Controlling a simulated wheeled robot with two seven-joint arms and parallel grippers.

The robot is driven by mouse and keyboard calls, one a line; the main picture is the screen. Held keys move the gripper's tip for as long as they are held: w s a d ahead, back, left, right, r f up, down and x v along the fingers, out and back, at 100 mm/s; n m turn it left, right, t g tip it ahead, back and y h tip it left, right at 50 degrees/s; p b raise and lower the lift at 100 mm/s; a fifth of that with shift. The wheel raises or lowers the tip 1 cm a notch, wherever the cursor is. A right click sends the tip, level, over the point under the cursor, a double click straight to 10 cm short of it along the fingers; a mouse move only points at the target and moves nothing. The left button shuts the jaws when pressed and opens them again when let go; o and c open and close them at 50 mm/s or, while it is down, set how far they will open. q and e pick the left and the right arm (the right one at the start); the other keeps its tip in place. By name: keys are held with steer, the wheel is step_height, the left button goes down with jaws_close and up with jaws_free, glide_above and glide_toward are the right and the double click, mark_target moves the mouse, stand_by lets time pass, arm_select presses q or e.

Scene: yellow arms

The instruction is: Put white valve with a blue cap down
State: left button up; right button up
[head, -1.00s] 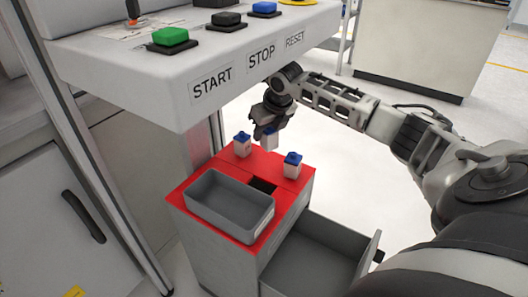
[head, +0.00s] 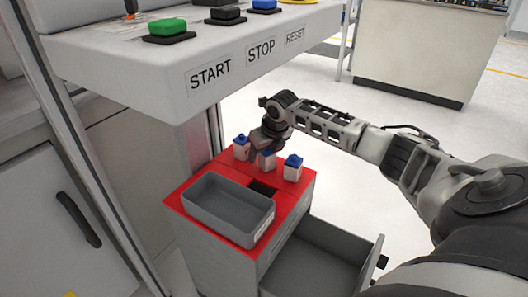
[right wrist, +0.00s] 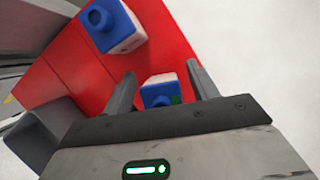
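A white valve with a blue cap (head: 266,161) stands upright on the red top (head: 212,171) of the cabinet, between two similar valves. My right gripper (head: 268,141) is right above and around it. In the right wrist view the valve (right wrist: 160,92) sits between the two fingers, with narrow gaps on both sides, so the gripper looks open. Another valve (head: 241,147) stands to the left and a third (head: 292,168) to the right on the red top. One neighbour also shows in the right wrist view (right wrist: 118,28). My left gripper is not in view.
A grey bin (head: 220,222) rests on the front of the red top, beside a dark square opening (head: 262,188). An open grey drawer (head: 318,268) sticks out at the right. A panel with START, STOP and RESET buttons (head: 190,75) overhangs behind at the left.

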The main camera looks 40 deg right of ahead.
mark_target(270, 152)
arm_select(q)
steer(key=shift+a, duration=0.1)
arm_select(e)
steer(key=shift+r, duration=0.1)
steer(key=shift+s+r, duration=0.15)
steer(key=shift+r, duration=0.2)
steer(key=p+v, duration=0.2)
steer(key=v, duration=0.4)
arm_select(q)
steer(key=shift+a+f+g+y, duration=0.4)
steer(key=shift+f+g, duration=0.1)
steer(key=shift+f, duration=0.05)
arm_select(e)
steer(key=shift+s+r, duration=0.15)
steer(key=shift+r, duration=0.1)
